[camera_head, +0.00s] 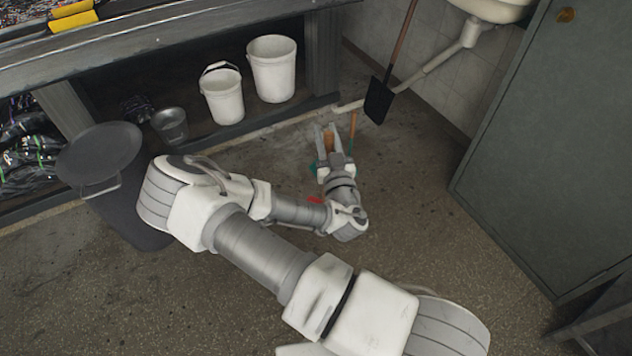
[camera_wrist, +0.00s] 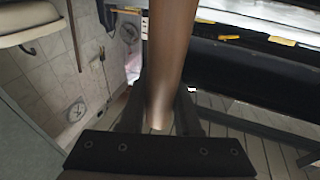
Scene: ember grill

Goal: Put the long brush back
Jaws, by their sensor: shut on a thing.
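My gripper (camera_head: 327,132) is low over the floor in the middle of the head view, at the end of my outstretched arm. It is shut on a brown wooden handle (camera_head: 330,143), seemingly the long brush. In the wrist view the handle (camera_wrist: 172,50) runs from the top edge down between the two dark fingers (camera_wrist: 160,105). The brush's bristle end cannot be made out. Teal parts (camera_head: 349,169) show on both sides of my wrist near the floor, mostly hidden by it. A thin tan stick (camera_head: 353,128) stands just right of my gripper.
White buckets (camera_head: 272,70) and a metal pail (camera_head: 170,125) stand under the counter. A dark lidded bin (camera_head: 100,152) is left, a grey cabinet (camera_head: 560,150) right. Floor is open between.

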